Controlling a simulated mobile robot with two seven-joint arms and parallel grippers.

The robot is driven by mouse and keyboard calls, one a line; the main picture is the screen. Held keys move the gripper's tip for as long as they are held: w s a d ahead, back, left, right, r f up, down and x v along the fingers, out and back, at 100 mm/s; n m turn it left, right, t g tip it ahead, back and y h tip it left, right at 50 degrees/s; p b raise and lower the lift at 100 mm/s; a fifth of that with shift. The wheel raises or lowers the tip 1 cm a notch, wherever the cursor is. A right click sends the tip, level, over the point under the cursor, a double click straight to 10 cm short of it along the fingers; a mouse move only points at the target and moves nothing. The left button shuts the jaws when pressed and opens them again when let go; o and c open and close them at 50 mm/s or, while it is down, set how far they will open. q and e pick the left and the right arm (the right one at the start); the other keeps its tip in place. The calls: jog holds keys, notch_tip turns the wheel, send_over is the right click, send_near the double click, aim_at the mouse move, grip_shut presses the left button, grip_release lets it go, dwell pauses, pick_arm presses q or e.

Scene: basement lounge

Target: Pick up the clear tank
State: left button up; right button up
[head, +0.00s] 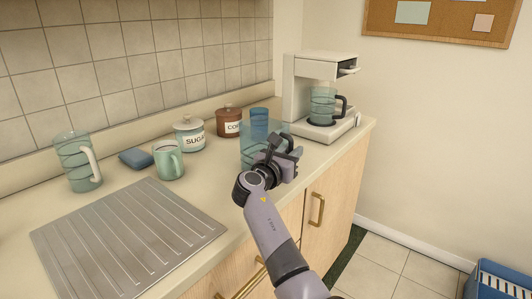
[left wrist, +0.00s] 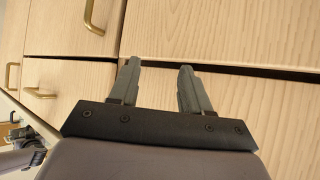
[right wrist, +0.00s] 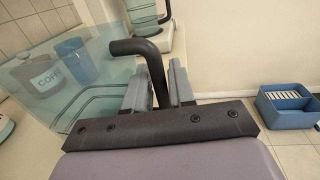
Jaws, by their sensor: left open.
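The clear tank (head: 251,150), see-through and bluish with a black handle, is on the counter left of the coffee maker; whether its base touches the counter is unclear. In the right wrist view, the tank (right wrist: 85,100) fills the left side. My right gripper (head: 284,152) is at the tank's right side. In the right wrist view, its fingers are closed on the black handle (right wrist: 150,58), one finger on each side. My left gripper (left wrist: 157,75) is open and empty, in front of the wooden cabinet fronts; it is outside the head view.
The coffee maker (head: 299,90) holds a glass carafe (head: 322,106). A blue cup (head: 260,118), brown coffee canister (head: 229,124), sugar jar (head: 189,136), green mug (head: 168,162) and glass pitcher (head: 74,163) stand leftward. The ridged drainboard (head: 130,235) is bare. A blue bin (head: 500,280) is on the floor.

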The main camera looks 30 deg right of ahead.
grip_shut()
jog(key=shift+r, duration=0.1)
notch_tip(320, 180, up, 20)
jog(key=p, duration=0.1)
jog(key=shift+p, duration=0.3)
dwell(1.8)
